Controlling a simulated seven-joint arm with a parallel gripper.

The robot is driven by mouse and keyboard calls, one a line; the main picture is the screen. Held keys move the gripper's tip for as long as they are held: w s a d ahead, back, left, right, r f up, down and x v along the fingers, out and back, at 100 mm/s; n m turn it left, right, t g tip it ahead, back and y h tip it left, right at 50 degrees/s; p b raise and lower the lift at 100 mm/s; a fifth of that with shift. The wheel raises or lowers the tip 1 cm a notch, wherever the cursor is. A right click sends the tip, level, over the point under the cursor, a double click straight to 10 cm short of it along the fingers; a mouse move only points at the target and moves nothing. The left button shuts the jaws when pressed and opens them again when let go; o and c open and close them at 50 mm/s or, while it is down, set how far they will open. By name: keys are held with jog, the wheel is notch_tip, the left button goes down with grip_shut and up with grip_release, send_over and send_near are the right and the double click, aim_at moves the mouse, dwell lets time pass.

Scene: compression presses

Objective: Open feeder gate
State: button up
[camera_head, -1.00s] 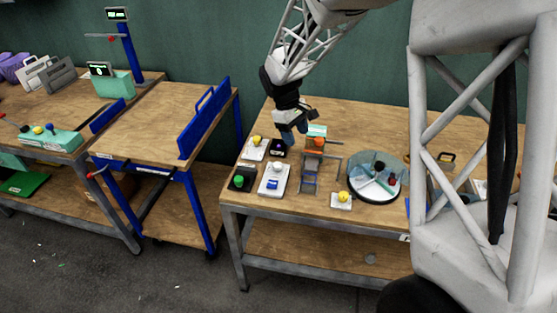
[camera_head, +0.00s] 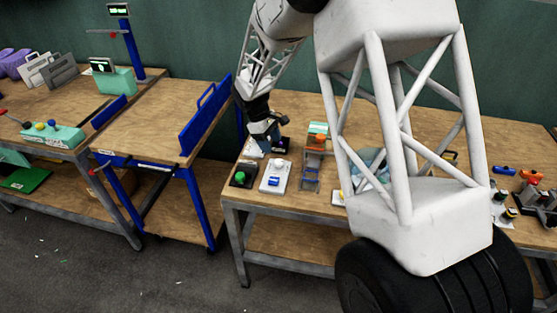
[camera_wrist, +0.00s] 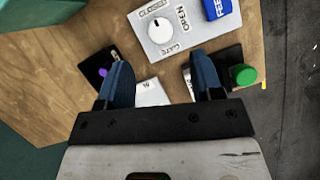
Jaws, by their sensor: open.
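The feeder gate control is a white panel (camera_wrist: 182,40) with a round white knob (camera_wrist: 159,28) and the words CLOSED, OPEN and GATE. The knob's dark mark points up the picture, nearer the CLOSED label. A blue FEED button (camera_wrist: 217,9) is on the same panel. In the head view the panel (camera_head: 267,187) lies near the table's front left corner, with its blue button (camera_head: 273,181). My gripper (camera_wrist: 163,76) is open, with its blue fingers apart and nothing held. It points down over the table, and the knob lies beyond the fingertips in the wrist view.
A green button (camera_wrist: 243,75) on a black base is beside the right finger. A black box with a purple button (camera_wrist: 103,72) is by the left finger. An orange-topped frame (camera_head: 317,129) stands right of the panel. My arm hides part of the round tray.

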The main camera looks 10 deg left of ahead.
aim_at(279, 161)
jog(key=shift+x, duration=3.9)
jog(key=c, duration=0.9)
